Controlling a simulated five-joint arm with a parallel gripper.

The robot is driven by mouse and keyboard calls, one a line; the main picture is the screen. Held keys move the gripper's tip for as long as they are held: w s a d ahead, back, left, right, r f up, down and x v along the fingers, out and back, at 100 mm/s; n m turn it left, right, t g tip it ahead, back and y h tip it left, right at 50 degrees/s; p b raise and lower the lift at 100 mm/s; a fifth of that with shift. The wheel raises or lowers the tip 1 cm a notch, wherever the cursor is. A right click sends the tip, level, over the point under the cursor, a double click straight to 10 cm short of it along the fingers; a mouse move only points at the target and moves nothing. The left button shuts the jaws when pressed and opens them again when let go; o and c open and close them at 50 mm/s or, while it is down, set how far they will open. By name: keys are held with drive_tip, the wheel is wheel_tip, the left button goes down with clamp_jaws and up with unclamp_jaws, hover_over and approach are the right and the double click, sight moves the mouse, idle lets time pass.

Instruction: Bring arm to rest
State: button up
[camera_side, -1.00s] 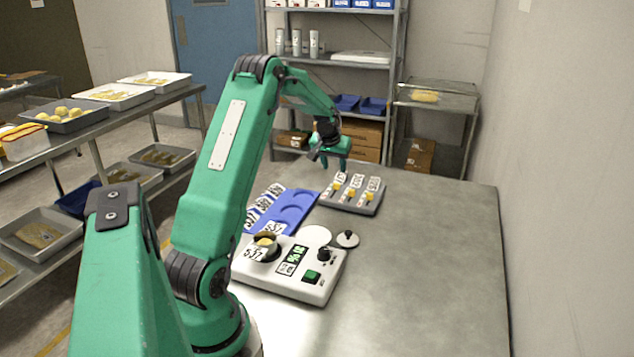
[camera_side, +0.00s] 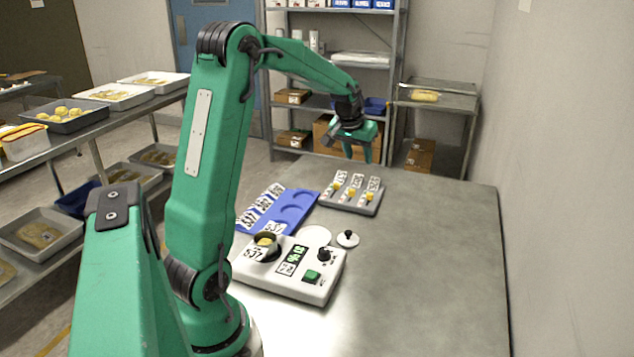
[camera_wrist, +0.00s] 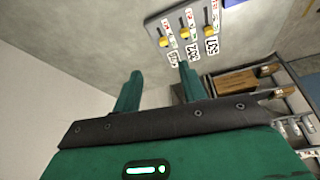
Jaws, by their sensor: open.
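My gripper (camera_side: 358,152) is open and empty. In the side view it hangs in the air above the far end of the grey table (camera_side: 430,250), above the grey rack. The wrist view shows its two green fingers (camera_wrist: 158,85) spread apart with nothing between them. My arm is raised and bent at the elbow.
The table's right side is clear.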

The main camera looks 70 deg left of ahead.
drive_tip(key=s+d+r+m, duration=0.25)
drive_tip(key=d+r, duration=0.25)
drive_tip(key=d, duration=0.5)
drive_tip(key=s+d+m+t+h, duration=0.1)
drive_tip(key=s+d+m, duration=0.3)
drive_tip(key=s+d, duration=1.3)
drive_tip(key=shift+s+d+t+h, duration=0.35)
drive_tip(key=shift+s+h, duration=0.45)
drive_tip(key=shift+s, duration=0.35)
